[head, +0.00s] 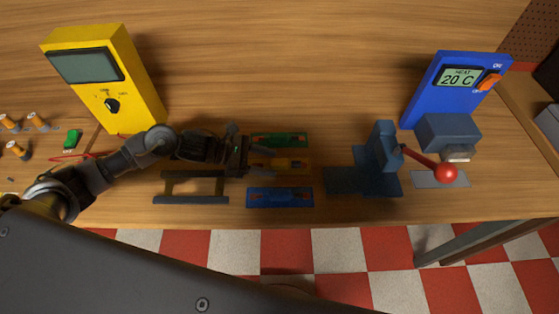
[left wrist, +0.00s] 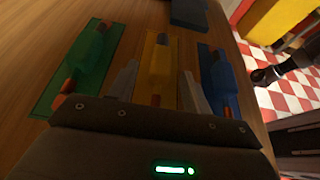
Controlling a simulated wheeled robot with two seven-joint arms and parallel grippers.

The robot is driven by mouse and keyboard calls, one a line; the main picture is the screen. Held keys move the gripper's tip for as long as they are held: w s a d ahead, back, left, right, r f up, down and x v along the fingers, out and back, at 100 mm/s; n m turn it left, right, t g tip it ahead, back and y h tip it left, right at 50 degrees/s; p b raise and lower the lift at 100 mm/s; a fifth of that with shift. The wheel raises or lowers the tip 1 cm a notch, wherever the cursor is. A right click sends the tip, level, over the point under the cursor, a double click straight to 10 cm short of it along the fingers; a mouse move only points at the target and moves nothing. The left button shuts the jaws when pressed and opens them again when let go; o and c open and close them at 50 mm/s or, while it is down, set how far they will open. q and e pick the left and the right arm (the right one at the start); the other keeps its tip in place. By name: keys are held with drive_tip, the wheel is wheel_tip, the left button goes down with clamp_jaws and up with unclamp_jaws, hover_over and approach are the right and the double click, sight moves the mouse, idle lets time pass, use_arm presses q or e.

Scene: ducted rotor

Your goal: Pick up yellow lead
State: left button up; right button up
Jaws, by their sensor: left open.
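The yellow lead (left wrist: 158,68) lies on the bench in the middle of a row of three, between the green lead (left wrist: 90,60) and the blue lead (left wrist: 219,75). In the head view the yellow lead (head: 290,164) is partly hidden at its left end by my left gripper (head: 246,157). My left gripper is open. In the left wrist view its two fingers (left wrist: 158,88) stand on either side of the yellow lead. I cannot tell how far above the bench they are. The green lead (head: 280,140) and blue lead (head: 280,197) lie flat on their coloured mats.
A dark stand (head: 190,199) is just left of the leads. A yellow meter (head: 135,75) stands at the back left. A dark press with a red-knobbed lever (head: 446,173) and a blue heater box (head: 440,90) stand to the right. The back middle of the bench is clear.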

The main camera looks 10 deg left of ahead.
sight(266, 166)
use_arm(q)
drive_tip(key=c, duration=0.4)
clamp_jaws()
drive_tip(key=shift+r+b, duration=0.4)
drive_tip(key=shift+b, duration=0.05)
drive_tip(key=r+b, duration=0.1)
drive_tip(key=r, duration=0.1)
drive_tip(key=shift+s+d+r+b, duration=0.15)
drive_tip(key=shift+s+r+b, duration=0.15)
drive_tip(key=shift+r+b, duration=0.1)
drive_tip(key=s+d+r+p, duration=0.3)
drive_tip(key=s+d+r, duration=0.3)
drive_tip(key=s+r, duration=0.3)
drive_tip(key=s, duration=0.3)
drive_tip(key=shift+r, duration=0.25)
